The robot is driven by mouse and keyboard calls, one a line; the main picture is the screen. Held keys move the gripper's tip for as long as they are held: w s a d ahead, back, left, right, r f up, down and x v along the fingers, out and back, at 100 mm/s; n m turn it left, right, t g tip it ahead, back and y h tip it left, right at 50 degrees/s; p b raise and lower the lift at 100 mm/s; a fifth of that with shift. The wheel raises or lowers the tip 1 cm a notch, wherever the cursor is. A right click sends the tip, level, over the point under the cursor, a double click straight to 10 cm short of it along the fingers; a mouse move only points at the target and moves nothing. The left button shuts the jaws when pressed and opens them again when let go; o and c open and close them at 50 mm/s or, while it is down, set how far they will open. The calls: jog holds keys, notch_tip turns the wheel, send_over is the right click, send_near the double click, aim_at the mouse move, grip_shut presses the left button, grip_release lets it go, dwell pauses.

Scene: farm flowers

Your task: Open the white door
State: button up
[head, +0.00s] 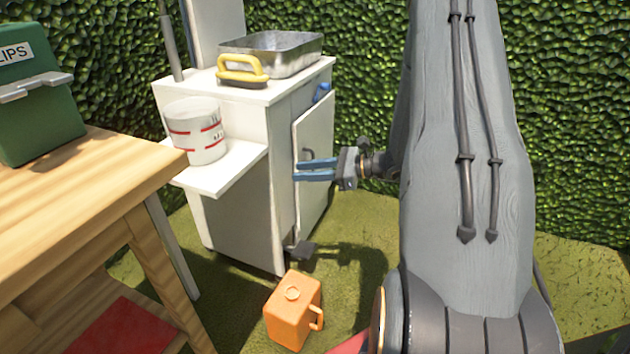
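The white door (317,138) is an upright panel on the right side of the white cabinet (240,220). A dark handle (308,154) sits near its left edge. The door looks slightly out of line with the cabinet side, but I cannot tell if it is ajar. My gripper (297,170) has two blue fingers pointing left across the front of the door, just below the visible part of the handle. A narrow gap shows between the fingers, with nothing visible in it. I cannot tell whether they touch the handle, whose lower part is hidden behind the upper finger.
A metal tray (290,45) and a yellow handle (242,68) are on the cabinet top. A white bucket (196,130) stands on its side shelf. An orange can (293,310) is on the grass below. A wooden table (90,190) with a green box (40,115) is at left. Hedges stand behind.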

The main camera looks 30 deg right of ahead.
jog(key=w+d+f+m+t+h+b, duration=0.35)
jog(key=d+f+m+t+b, duration=0.35)
jog(key=d, duration=0.6)
jog(key=w+a+n+g, duration=0.1)
jog(key=w+a, duration=0.2)
jog(key=w, duration=0.4)
jog(key=shift+w+f, duration=0.3)
jog(key=shift+w, duration=0.05)
grip_shut()
